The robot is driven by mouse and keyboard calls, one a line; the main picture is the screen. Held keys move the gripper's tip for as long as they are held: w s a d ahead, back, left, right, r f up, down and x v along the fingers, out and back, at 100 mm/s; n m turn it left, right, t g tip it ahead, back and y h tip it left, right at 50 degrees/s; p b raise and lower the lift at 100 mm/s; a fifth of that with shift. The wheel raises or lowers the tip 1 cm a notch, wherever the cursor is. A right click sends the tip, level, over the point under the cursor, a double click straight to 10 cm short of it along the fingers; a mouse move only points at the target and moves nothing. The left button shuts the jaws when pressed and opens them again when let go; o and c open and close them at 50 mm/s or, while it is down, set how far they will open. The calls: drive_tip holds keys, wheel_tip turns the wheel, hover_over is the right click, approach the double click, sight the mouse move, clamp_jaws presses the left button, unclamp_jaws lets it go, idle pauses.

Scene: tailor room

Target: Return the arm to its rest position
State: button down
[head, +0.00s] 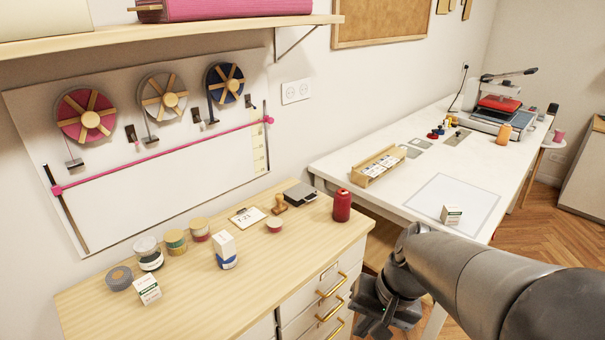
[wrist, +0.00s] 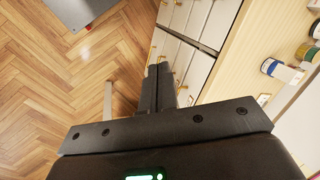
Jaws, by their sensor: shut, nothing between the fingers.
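My gripper (head: 384,307) hangs in front of the wooden drawer cabinet, at the lower right of the head view, with my dark grey arm reaching in from the right edge. In the wrist view the two fingers (wrist: 157,88) are together and hold nothing. They point down past the drawer fronts toward the floor. No object touches the gripper.
A white table (head: 400,195) with a press (head: 500,100) stands to the right.

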drive_tip(key=s+d+r+n+t+h, duration=0.2)
drive_tip(key=r+t, duration=0.3)
drive_tip(key=r, duration=0.4)
drive_tip(key=shift+s+d+r+n+h, duration=0.3)
drive_tip(key=shift+s+d+n+h, duration=0.1)
drive_tip(key=shift+s+d+h, duration=0.35)
drive_tip(key=shift+w+d, duration=0.1)
drive_tip(key=shift+d, duration=0.05)
